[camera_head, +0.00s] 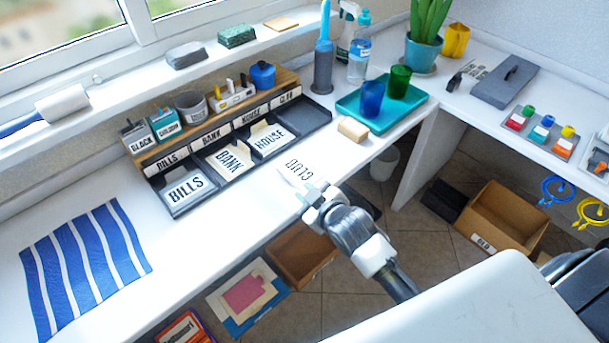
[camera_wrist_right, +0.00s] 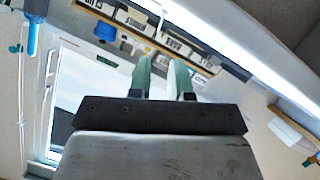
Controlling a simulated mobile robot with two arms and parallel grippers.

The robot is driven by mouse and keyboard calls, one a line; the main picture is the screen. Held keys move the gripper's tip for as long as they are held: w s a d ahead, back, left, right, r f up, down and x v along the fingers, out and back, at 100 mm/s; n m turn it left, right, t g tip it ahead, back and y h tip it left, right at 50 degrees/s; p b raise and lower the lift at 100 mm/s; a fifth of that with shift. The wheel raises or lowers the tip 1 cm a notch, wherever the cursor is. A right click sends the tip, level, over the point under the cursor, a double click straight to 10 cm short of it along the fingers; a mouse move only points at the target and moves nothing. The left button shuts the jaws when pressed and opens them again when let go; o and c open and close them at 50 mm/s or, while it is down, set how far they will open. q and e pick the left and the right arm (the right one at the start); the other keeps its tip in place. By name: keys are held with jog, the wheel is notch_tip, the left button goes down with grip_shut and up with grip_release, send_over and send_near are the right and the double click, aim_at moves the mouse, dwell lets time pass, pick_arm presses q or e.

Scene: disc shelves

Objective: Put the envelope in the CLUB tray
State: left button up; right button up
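The white envelope marked CLUB (camera_head: 303,165) lies on the white desk, its lettering upside down in the head view. The CLUB tray (camera_head: 312,115) is the dark compartment at the right end of the row of trays, and it looks empty. My right gripper (camera_head: 303,189) is at the envelope's near edge, by the desk's front edge. In the right wrist view its two pale green fingers (camera_wrist_right: 163,80) stand apart with a gap between them. I cannot tell whether they touch the envelope. My left gripper is not in view.
The BILLS (camera_head: 184,192), BANK (camera_head: 222,164) and HOUSE (camera_head: 272,147) trays hold marked envelopes. A wooden block (camera_head: 353,129) and a teal tray (camera_head: 410,112) with two cups stand to the right. A striped blue cloth (camera_head: 85,262) lies at left.

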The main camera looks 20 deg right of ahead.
aim_at(283, 174)
jog(key=x, duration=0.5)
jog(key=shift+r+b+x, duration=0.1)
jog(key=shift+b+x, duration=0.05)
jog(key=shift+x, duration=1.2)
jog(key=shift+r+b+x, duration=0.15)
jog(key=shift+x, duration=1.2)
jog(key=shift+a, duration=0.15)
jog(key=shift+c, duration=0.4)
grip_shut()
